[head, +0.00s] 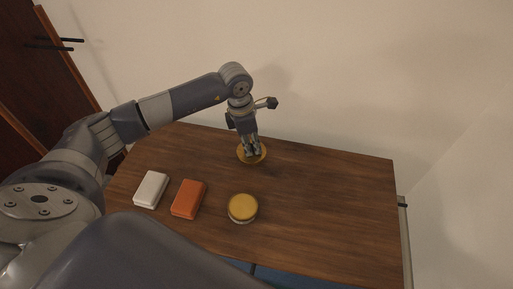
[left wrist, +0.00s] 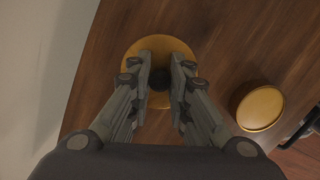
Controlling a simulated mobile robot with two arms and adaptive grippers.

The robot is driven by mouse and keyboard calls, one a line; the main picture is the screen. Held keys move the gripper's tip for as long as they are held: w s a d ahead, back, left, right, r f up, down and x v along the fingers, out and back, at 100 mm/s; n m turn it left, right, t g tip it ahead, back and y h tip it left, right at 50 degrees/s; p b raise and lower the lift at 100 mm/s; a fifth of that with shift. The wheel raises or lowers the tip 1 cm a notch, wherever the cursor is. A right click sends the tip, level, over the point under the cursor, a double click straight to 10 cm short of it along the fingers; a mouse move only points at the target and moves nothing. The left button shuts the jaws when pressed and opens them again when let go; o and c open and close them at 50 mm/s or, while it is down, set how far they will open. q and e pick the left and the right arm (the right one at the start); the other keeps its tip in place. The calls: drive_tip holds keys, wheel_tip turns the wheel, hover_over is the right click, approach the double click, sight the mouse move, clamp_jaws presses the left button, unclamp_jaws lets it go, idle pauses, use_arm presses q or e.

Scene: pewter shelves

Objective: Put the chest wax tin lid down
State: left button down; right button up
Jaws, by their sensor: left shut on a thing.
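My left gripper (head: 253,151) points down at the back middle of the wooden chest top. It is shut on the dark knob of a round yellow lid (head: 243,157). In the left wrist view the lid (left wrist: 182,47) shows around the fingers (left wrist: 160,82), with the dark knob between them. The lid looks level and close to the wood; I cannot tell whether it touches. A round tin (head: 242,208) with a yellow top stands nearer the front, apart from the lid. It also shows in the left wrist view (left wrist: 260,108). My right gripper is not in view.
The wooden top (head: 335,195) is clear on its right side. An orange box (head: 188,199) and a white box (head: 151,189) lie left of the tin. A pale wall (head: 340,70) stands behind, and a dark wooden door (head: 50,75) is at the far left.

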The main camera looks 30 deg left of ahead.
use_arm(q)
drive_tip(key=shift+w+d+f, duration=0.1)
drive_tip(key=shift+w+d, duration=0.05)
drive_tip(key=shift+w, duration=0.45)
drive_tip(key=shift+w+d+f, duration=0.1)
drive_tip(key=shift+w, duration=0.45)
drive_tip(key=shift+f+b, duration=0.45)
drive_tip(key=shift+f, duration=1.2)
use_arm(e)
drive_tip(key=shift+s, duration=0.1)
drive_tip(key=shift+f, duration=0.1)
use_arm(q)
drive_tip(key=c, duration=1.5)
unclamp_jaws()
drive_tip(key=shift+f, duration=0.15)
